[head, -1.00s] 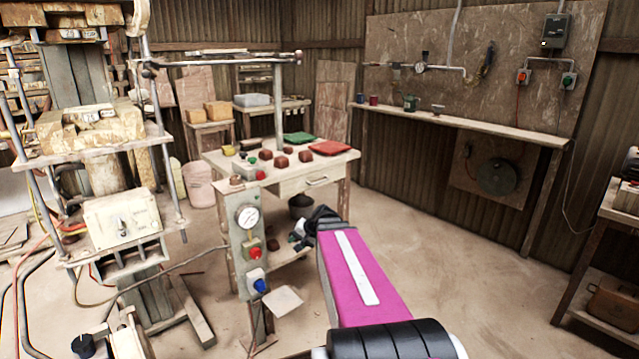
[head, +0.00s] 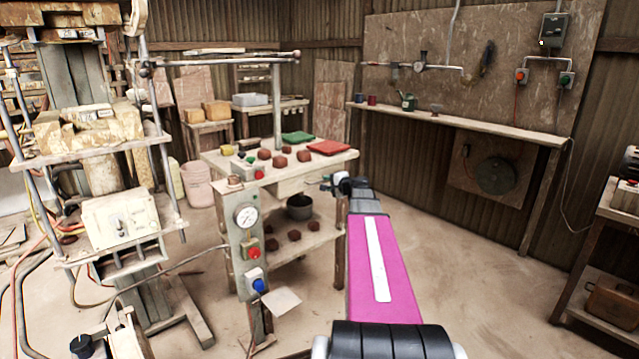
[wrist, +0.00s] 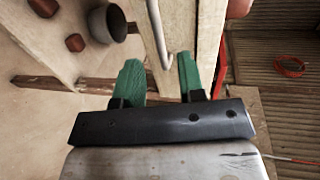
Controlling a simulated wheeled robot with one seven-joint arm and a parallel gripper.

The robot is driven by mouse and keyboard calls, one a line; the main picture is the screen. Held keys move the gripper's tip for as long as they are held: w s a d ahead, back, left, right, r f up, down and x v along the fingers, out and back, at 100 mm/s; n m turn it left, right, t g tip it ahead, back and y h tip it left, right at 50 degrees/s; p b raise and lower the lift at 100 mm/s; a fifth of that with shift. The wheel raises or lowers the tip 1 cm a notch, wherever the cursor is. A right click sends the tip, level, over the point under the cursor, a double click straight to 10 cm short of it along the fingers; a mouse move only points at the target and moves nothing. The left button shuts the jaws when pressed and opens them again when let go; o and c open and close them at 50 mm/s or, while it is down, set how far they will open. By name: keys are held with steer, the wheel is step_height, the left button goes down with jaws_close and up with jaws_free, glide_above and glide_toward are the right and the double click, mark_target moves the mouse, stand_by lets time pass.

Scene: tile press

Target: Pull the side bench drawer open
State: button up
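The side bench (head: 345,158) stands at mid-picture in the head view. Its pale drawer (head: 292,186) sits under the top and looks closed; my gripper hides the drawer's right part. In the wrist view the drawer front (wrist: 148,35) shows as a pale board with a curved metal handle (wrist: 163,48). My gripper (head: 326,183) is at the drawer front. In the wrist view its two green fingers (wrist: 159,68) are apart, with the handle's end between their tips. I see no clear contact with the handle.
Red-brown blocks (head: 282,160), a green tile (head: 298,138) and a red tile (head: 329,147) lie on the bench top. A dark pot (head: 299,208) stands on the lower shelf. A control post with a gauge (head: 246,216) is at the front left.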

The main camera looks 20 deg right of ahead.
mark_target(320, 181)
steer(key=x, duration=0.6)
steer(key=shift+w, duration=0.1)
steer(key=shift+a, duration=0.1)
jaws_close()
